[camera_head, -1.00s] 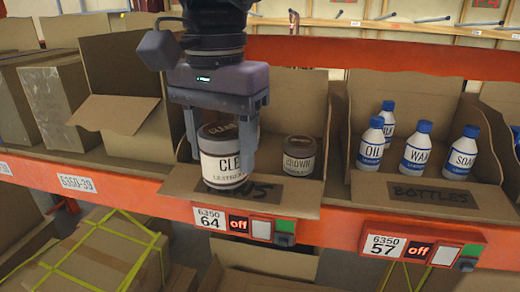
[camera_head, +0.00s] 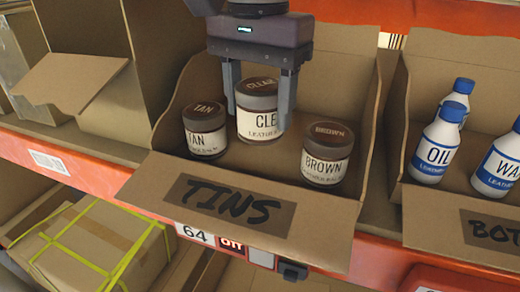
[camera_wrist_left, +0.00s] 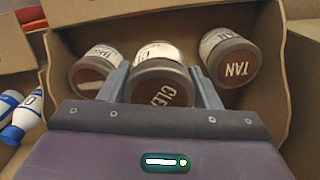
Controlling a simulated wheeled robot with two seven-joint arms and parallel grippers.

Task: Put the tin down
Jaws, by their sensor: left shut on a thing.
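The clear tin (camera_head: 257,112), brown-lidded with a cream label, is between the fingers of my left gripper (camera_head: 258,105), which is shut on it. It is upright inside the open cardboard box marked TINS (camera_head: 235,208). The tan tin (camera_head: 205,132) stands to its left and the brown tin (camera_head: 327,155) to its right, both apart from it. In the left wrist view the clear tin (camera_wrist_left: 160,82) sits between the fingers, with the tan tin (camera_wrist_left: 232,60) on the right. Whether its base touches the box floor I cannot tell. My right gripper is not in view.
A box of white bottles with blue caps (camera_head: 436,145) stands to the right. An open carton (camera_head: 75,75) stands to the left. The orange shelf edge (camera_head: 70,175) runs along the front. The box floor between the tins and front flap is bare.

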